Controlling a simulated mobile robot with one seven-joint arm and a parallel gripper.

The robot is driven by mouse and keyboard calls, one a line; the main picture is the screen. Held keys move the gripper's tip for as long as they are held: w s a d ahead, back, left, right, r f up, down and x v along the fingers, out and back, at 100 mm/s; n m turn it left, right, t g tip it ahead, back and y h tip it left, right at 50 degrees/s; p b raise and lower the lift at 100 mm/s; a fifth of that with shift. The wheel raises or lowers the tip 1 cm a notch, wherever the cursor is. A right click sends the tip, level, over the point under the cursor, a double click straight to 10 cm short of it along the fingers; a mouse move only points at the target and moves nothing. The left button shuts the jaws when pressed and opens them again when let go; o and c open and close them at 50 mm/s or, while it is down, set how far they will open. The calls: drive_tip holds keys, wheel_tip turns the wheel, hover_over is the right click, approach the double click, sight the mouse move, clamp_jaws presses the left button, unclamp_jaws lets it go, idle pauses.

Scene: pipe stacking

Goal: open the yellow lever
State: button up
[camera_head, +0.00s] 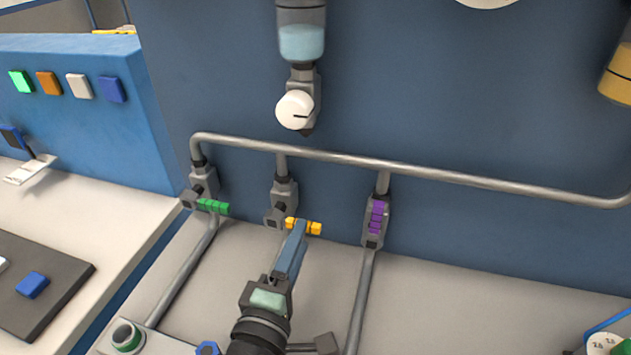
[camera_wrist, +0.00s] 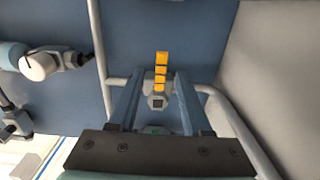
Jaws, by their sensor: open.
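The yellow lever (camera_head: 303,226) sticks out sideways to the right from the middle valve (camera_head: 283,199) on the pipe rack. In the wrist view the yellow lever (camera_wrist: 161,71) lies between the two fingers, with its dark valve end (camera_wrist: 157,102) below it. My gripper (camera_head: 299,229) reaches up to the lever, and its blue fingers overlap the lever's middle in the head view. In the wrist view my gripper (camera_wrist: 160,78) is open, with a gap on each side of the lever. The fingers hide part of the lever in the head view.
A green lever (camera_head: 212,206) is at the left valve, also sideways. A purple lever (camera_head: 376,217) lies along the right pipe. A grey pipe (camera_head: 330,155) runs across above the valves. A white knob (camera_head: 295,109) is higher up. The wall stands close behind.

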drive_tip(key=x, duration=0.7)
drive_tip(key=shift+w, duration=0.15)
drive_tip(key=shift+f, duration=0.1)
clamp_jaws()
idle(1.2)
